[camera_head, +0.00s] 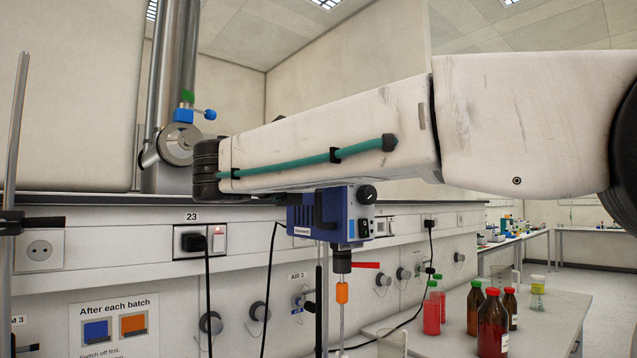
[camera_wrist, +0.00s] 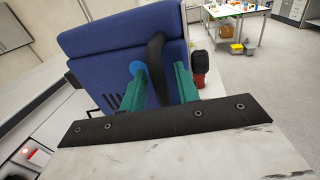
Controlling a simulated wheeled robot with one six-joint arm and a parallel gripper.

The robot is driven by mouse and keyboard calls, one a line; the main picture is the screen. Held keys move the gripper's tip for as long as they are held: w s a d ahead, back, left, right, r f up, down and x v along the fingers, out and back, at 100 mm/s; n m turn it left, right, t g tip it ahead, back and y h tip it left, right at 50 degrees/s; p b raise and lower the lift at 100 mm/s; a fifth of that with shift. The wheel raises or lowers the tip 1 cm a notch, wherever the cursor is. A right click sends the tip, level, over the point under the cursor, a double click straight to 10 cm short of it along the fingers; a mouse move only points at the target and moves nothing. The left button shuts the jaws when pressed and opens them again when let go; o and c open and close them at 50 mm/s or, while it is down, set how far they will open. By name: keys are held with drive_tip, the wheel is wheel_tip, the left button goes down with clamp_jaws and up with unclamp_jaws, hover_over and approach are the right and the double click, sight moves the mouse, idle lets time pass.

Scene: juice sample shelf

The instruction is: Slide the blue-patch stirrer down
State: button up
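A blue stirrer motor head (camera_head: 335,215) hangs at the wall bench below my arm in the head view. Its shaft runs down with an orange piece (camera_head: 341,292) on it and a red lever (camera_head: 366,265) beside it. In the wrist view the blue stirrer body (camera_wrist: 120,50) fills the upper left. A round blue patch (camera_wrist: 140,70) shows by my left finger. A black curved handle (camera_wrist: 157,65) stands between the two green fingers of my gripper (camera_wrist: 161,78), with narrow gaps seeming to show beside it. In the head view my gripper is hidden.
Red-capped bottles (camera_head: 493,322) and other glassware stand on a white bench (camera_head: 555,310) at the right. A clear beaker (camera_head: 392,343) sits below the stirrer. Cables hang from wall sockets (camera_head: 204,241). A thin metal rod (camera_head: 14,130) stands at the far left.

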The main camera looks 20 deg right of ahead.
clamp_jaws()
drive_tip(key=shift+f, duration=0.15)
wheel_tip(320, 180, down, 17)
drive_tip(key=shift+f, duration=0.15)
idle(0.5)
drive_tip(key=shift+f, duration=0.1)
unclamp_jaws()
drive_tip(key=shift+s+a, duration=0.1)
